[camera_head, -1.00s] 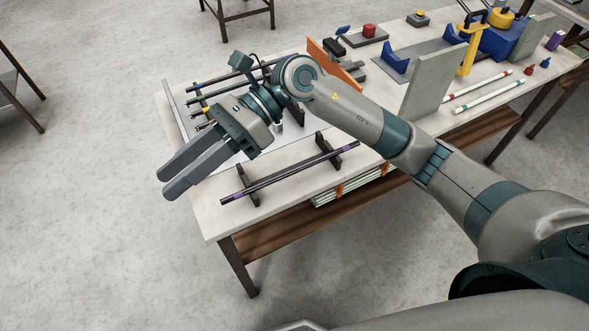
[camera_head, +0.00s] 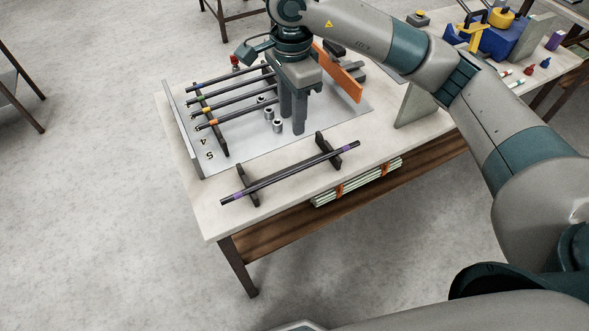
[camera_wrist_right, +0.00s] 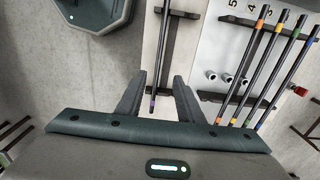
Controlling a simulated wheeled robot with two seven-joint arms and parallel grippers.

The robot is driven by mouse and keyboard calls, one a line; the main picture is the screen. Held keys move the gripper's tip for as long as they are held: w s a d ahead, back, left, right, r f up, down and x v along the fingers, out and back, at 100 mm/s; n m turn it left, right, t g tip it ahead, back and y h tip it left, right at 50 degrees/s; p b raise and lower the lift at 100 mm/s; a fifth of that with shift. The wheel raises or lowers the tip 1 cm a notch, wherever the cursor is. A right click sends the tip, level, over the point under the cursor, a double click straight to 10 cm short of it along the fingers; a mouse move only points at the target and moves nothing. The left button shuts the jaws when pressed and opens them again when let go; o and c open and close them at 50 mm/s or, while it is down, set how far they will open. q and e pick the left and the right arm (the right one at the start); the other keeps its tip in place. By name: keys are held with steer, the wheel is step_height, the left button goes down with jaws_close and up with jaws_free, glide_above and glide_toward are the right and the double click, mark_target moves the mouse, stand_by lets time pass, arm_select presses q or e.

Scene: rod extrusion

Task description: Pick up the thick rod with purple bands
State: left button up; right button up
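The thick dark rod with purple bands (camera_head: 287,175) rests across two black stands near the front edge of the table. In the right wrist view the rod (camera_wrist_right: 161,55) runs down from the top, and its lower purple-banded end shows between the two fingers. My right gripper (camera_head: 292,125) points down above the grey board, behind the rod in the head view. Its fingers are apart with nothing held between them; the gripper also shows in the right wrist view (camera_wrist_right: 155,95). My left gripper is not in view.
Several thinner rods with coloured bands (camera_head: 235,100) lie on a rack on the grey board (camera_head: 205,160). Small metal cylinders (camera_head: 270,115) stand near my right gripper. An orange panel (camera_head: 340,72) and a grey upright plate (camera_head: 415,105) stand to the right.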

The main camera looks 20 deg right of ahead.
mark_target(292, 170)
steer(key=shift+f, duration=0.15)
